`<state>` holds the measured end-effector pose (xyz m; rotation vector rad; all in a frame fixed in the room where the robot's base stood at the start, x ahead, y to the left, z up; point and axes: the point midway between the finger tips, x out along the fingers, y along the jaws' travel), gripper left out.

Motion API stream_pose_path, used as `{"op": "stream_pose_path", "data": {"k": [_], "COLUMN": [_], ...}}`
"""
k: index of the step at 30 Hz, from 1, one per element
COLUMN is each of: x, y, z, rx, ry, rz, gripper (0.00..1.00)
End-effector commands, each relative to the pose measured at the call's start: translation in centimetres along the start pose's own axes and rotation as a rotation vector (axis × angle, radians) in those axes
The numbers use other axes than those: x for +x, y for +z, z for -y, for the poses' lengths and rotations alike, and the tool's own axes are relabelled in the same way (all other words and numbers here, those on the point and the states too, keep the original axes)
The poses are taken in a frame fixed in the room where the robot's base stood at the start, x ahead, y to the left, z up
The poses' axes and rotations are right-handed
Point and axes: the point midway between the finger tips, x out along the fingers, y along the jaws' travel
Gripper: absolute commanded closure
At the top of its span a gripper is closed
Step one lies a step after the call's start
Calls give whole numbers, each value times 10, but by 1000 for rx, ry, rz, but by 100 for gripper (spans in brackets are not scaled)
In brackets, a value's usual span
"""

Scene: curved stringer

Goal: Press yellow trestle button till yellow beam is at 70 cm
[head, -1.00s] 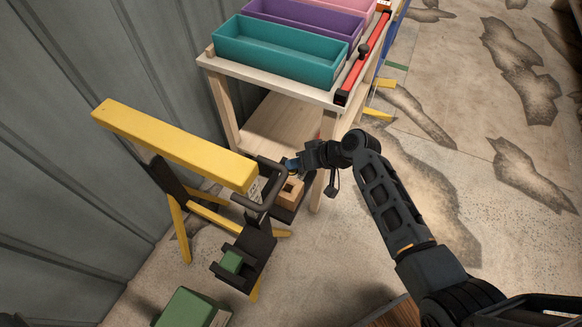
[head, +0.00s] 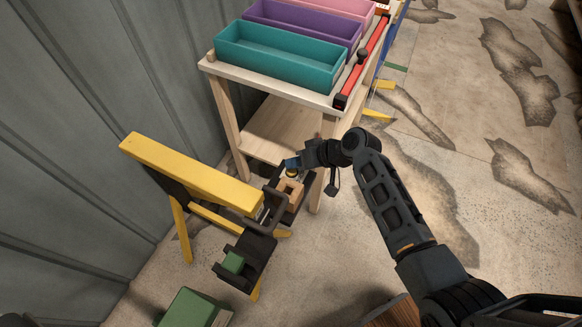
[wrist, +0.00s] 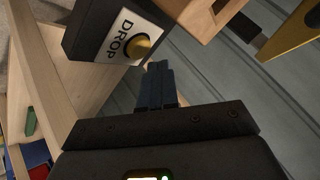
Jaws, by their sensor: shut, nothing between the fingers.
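The yellow beam (head: 190,175) lies across the top of the yellow trestle, by the grey wall. No height can be read in these views. The yellow button (wrist: 138,47) sits on a dark box beside a white label reading DROP (wrist: 118,40); it also shows small in the head view (head: 291,173), just under my fingers. My gripper (head: 291,163) is shut and empty at the trestle's right side. Its blue fingertips (wrist: 158,68) are close beside the button in the wrist view. I cannot tell whether they touch it.
A wooden bench (head: 325,98) stands behind, with teal (head: 285,65), purple (head: 345,42) and pink bins and a red bar (head: 362,62). Its leg is close to my gripper. A dark bracket holds a green block (head: 234,262). A green box (head: 190,308) is at the bottom. Floor at right is open.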

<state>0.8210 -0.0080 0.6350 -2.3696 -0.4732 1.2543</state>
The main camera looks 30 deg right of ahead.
Motion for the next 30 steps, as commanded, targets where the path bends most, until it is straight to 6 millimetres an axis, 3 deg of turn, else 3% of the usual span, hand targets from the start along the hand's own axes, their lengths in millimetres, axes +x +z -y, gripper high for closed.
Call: {"op": "stream_pose_path", "data": {"k": [14, 30], "x": [-32, -33], "y": [-24, -24], "z": [24, 24], "rx": [0, 0], "ry": [0, 0], "rz": [1, 1], "gripper": [100, 100]}}
